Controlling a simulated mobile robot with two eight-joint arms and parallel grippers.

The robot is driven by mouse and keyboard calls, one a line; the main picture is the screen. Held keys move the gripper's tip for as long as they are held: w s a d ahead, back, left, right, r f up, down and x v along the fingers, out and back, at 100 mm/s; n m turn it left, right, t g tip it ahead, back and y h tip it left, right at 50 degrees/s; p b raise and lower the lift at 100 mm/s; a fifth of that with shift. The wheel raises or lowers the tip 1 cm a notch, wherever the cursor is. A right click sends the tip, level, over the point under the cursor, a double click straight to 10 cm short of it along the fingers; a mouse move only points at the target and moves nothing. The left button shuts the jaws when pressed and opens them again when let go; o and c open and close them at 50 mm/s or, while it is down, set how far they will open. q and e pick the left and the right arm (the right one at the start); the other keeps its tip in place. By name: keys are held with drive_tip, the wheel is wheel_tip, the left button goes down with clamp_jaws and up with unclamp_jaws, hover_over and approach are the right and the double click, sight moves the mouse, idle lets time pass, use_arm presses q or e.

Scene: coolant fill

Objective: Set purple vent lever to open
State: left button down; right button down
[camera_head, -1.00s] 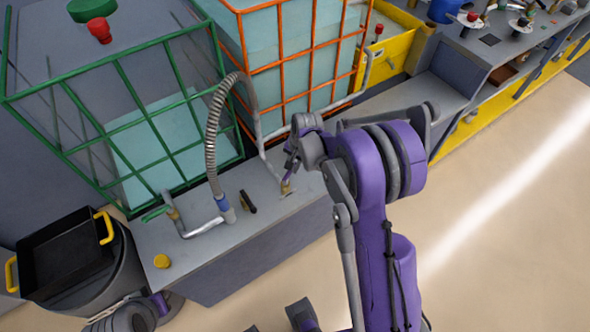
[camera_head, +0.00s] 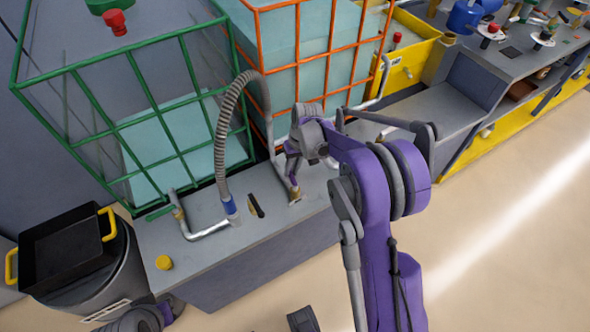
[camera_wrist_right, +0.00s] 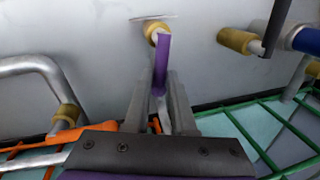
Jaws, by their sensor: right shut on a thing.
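The purple vent lever (camera_wrist_right: 162,62) shows in the right wrist view, rising from a brass fitting (camera_wrist_right: 155,30) on the grey bench top. My right gripper (camera_wrist_right: 160,88) has its two grey fingers on either side of the lever, shut on it. In the head view this gripper (camera_head: 293,185) points down at the bench top, and the brass fitting (camera_head: 295,196) shows at its tips. The gripper hides most of the lever there.
A black lever (camera_head: 256,206) stands left of my right gripper, beside the grey hose (camera_head: 221,145) with a blue collar. A green-handled valve (camera_head: 159,213) is farther left. Green-caged (camera_head: 154,95) and orange-caged (camera_head: 298,60) tanks stand behind. Open floor lies right.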

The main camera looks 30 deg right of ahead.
drive_tip(key=shift+a+n, duration=0.35)
drive_tip(key=shift+n, duration=0.65)
drive_tip(key=c, duration=0.8)
unclamp_jaws()
drive_tip(key=shift+o, duration=0.2)
drive_tip(key=shift+r, duration=0.1)
wheel_tip(320, 180, up, 10)
drive_tip(key=d, duration=0.2)
drive_tip(key=shift+r+p, duration=0.2)
drive_tip(key=shift+p, duration=0.1)
drive_tip(key=shift+w, duration=0.15)
